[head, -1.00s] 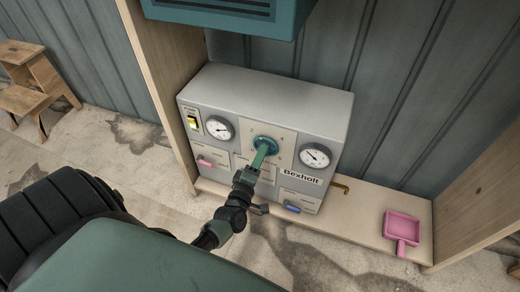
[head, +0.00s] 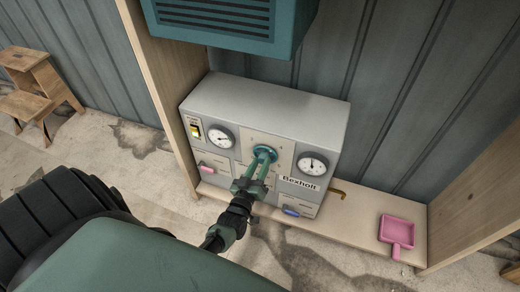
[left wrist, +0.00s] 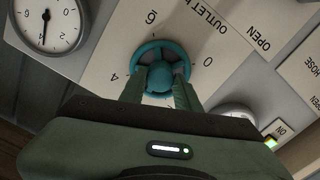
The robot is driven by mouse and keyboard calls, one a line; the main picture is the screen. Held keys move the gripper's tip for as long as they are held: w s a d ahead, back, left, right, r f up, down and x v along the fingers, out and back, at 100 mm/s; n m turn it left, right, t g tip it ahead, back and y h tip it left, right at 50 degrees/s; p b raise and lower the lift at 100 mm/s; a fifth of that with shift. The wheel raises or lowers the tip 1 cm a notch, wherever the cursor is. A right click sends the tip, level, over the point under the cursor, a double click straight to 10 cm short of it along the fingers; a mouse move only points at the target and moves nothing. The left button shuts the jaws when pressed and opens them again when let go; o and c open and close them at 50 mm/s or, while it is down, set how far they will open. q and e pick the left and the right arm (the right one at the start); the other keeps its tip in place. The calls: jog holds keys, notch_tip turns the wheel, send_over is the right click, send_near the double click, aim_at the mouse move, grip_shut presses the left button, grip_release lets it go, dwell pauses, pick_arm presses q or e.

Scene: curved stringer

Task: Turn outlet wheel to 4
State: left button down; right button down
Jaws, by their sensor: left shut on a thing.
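The outlet wheel (head: 266,153) is a teal round handwheel on the front of the grey Bexholt box (head: 262,98). In the left wrist view, the wheel (left wrist: 163,54) sits on a cream plate marked OUTLET, with 4, 6 and 0 around it. My left gripper (head: 261,158) is shut on the wheel; its two green fingers (left wrist: 160,80) reach onto it from opposite sides. The fingers and gripper body hide the wheel's lower part. I cannot make out a pointer on the wheel. My right gripper is not in view.
Round gauges (head: 221,138) and (head: 312,164) flank the wheel. A lit switch (head: 195,131), a pink handle (head: 206,169) and a blue handle (head: 292,211) are on the box. A teal vented unit (head: 228,22) hangs above. A pink scoop (head: 397,231) lies on the wooden shelf at right.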

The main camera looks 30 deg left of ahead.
pick_arm(q)
jog(key=shift+f+m+p, duration=0.1)
jog(key=shift+m+p, duration=0.2)
jog(key=shift+m, duration=1)
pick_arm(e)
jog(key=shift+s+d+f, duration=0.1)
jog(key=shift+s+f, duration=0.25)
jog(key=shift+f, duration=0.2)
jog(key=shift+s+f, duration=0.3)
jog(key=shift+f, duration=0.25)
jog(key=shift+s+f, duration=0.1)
pick_arm(q)
jog(key=c, duration=1)
grip_release()
jog(key=shift+s, duration=0.1)
jog(key=shift+s+d, duration=0.1)
jog(key=shift+s, duration=0.25)
jog(key=p+v, duration=0.1)
jog(key=v, duration=0.6)
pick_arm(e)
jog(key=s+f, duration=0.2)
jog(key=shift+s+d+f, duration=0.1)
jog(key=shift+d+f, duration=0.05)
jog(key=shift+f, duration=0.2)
